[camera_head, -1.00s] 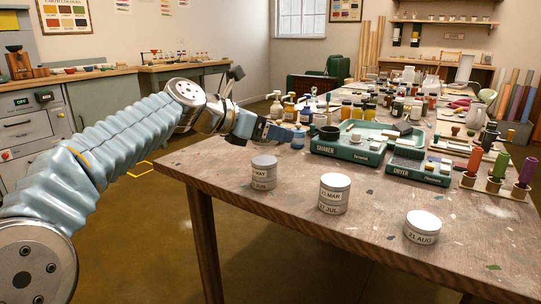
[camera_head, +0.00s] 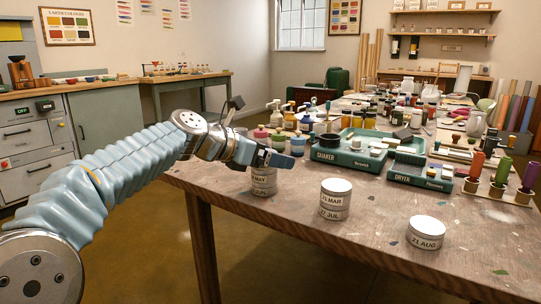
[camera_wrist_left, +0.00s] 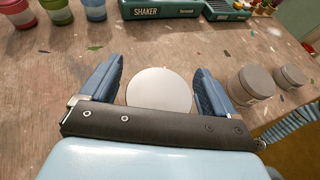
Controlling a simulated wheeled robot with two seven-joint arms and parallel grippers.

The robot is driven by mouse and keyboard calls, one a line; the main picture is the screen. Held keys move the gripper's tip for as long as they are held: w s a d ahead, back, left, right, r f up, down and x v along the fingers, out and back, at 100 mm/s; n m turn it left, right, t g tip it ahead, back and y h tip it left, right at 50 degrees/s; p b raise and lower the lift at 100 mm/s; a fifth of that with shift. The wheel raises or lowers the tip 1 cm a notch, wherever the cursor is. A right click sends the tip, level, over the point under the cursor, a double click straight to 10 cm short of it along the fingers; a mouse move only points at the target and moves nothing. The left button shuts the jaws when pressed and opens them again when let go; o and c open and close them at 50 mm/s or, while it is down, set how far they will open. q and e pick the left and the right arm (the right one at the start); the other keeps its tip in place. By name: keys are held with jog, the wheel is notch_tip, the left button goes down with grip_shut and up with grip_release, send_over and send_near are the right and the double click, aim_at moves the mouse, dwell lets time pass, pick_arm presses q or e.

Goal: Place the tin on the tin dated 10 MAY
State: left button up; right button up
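A stack of two pale tins (camera_head: 264,182) stands at the table's left front; its upper label reads MAY, with the day unclear, and its lower label reads JUN. My left gripper (camera_head: 279,158) is over this stack and hides its top in the head view. In the left wrist view the gripper (camera_wrist_left: 158,88) is open, with the round pale lid (camera_wrist_left: 159,90) between its fingers and gaps on both sides. A second stack, 21 MAR (camera_head: 335,191) above 27 JUL (camera_head: 334,213), stands to the right. A single tin, 21 AUG (camera_head: 426,233), stands farther right. My right gripper is out of view.
Behind the tins are a green SHAKER tray (camera_head: 345,160), a green DRYER tray (camera_head: 419,181) and a rack with coloured tubes (camera_head: 500,190). Pots and bottles stand close behind my left gripper. The table front between the tins is clear.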

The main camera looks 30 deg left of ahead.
pick_arm(q)
jog(key=shift+r, duration=0.3)
jog(key=p+v, duration=0.1)
jog(key=v, duration=1.1)
jog(key=shift+p, duration=0.35)
